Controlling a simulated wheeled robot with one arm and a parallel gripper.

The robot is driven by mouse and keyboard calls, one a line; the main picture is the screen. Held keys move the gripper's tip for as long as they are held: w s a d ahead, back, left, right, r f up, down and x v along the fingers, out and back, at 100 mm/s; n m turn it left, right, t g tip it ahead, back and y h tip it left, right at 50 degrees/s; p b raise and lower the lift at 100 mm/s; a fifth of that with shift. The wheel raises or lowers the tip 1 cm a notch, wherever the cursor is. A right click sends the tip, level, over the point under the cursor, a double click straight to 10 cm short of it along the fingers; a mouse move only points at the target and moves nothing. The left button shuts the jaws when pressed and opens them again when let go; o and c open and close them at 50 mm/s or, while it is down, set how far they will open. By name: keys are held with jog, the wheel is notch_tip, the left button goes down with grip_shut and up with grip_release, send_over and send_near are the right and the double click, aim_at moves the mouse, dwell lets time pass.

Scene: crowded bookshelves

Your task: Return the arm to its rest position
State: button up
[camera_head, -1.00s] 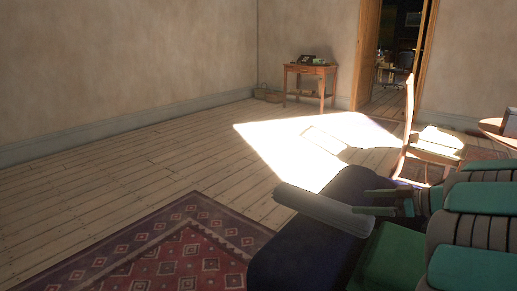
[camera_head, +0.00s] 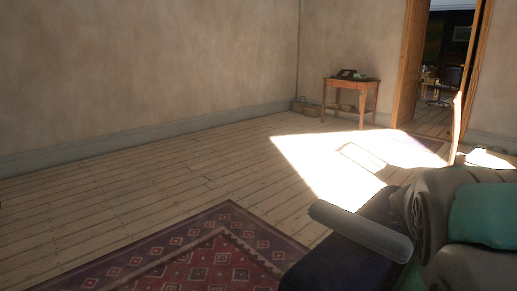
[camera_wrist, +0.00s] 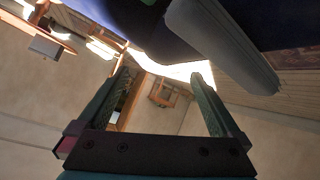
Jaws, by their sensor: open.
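My gripper (camera_wrist: 162,82) shows in the wrist view with its two dark green fingers spread wide apart. Nothing is between the fingers. In the head view my arm (camera_head: 490,215) fills the lower right corner, with beige and green links close to the camera. The fingers cannot be made out in the head view. The wrist picture is turned over, with the room upside down beyond the fingers.
A small wooden table (camera_head: 350,84) with dark items on it stands by the far wall, left of an open doorway (camera_head: 437,75). A patterned red rug (camera_head: 215,262) lies at the front. Bare, partly sunlit floorboards (camera_head: 130,185) are clear. A wooden chair (camera_head: 456,130) is partly hidden at right.

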jog(key=s+a+f+g+y, duration=0.2)
jog(key=s+a+f+g, duration=0.1)
jog(key=s+a, duration=0.4)
jog(key=s+a+f+n+g+y, duration=0.1)
jog(key=s+a+f+g, duration=0.3)
jog(key=s, duration=0.9)
jog(key=s+a+f+n+g+y, duration=0.1)
jog(key=s+a+f+g+y, duration=0.2)
jog(key=s+a+f, duration=0.4)
jog(key=s+a, duration=0.2)
jog(key=s, duration=0.1)
jog(key=shift+s+a, duration=0.35)
jog(key=shift+s, duration=0.05)
